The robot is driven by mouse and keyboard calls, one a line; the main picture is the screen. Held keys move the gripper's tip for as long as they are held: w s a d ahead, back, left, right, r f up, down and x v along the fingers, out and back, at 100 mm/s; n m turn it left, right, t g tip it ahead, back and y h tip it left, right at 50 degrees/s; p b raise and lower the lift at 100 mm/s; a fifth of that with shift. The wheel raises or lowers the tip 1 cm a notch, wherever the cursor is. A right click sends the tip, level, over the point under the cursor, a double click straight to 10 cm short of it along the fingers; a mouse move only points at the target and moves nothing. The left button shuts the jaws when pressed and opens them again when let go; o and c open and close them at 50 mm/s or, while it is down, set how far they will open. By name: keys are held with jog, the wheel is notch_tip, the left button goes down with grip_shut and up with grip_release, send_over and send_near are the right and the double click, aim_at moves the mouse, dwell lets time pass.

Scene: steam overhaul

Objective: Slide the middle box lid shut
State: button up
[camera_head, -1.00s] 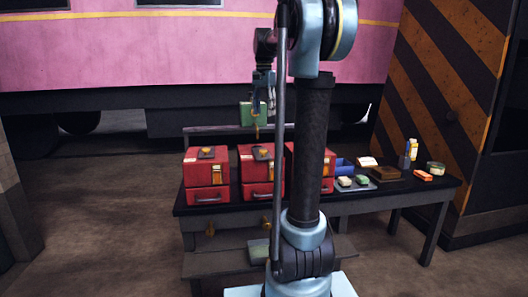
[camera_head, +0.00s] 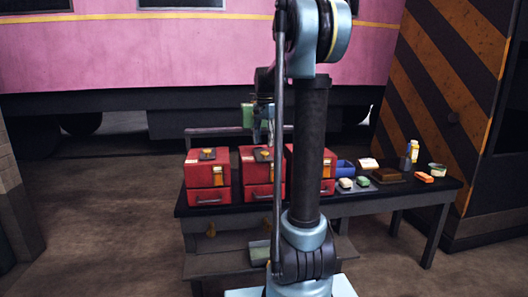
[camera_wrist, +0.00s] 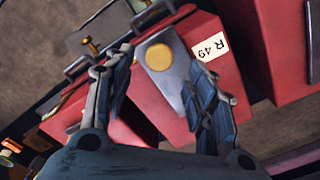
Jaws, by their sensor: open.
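The middle red box (camera_head: 252,166) stands on the dark table in the head view, between two similar boxes. A grey lid plate with a round brass knob (camera_wrist: 158,57) lies on its top in the wrist view. In the head view my gripper (camera_head: 264,134) hangs just above the middle box. My arm hides part of that box's right side.
The left red box (camera_head: 200,172) and right red box (camera_head: 328,168) stand close on either side. Right of them on the table (camera_head: 350,208) are a blue bin (camera_head: 345,167), a tray with two blocks, a brown box and bottles. A pink rail carriage (camera_head: 120,60) is behind.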

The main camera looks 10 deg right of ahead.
aim_at(264, 152)
jog(key=shift+f, duration=2.35)
jog(key=shift+c, duration=0.5)
grip_shut()
jog(key=shift+w+r, duration=0.1)
jog(key=shift+w, duration=3.45)
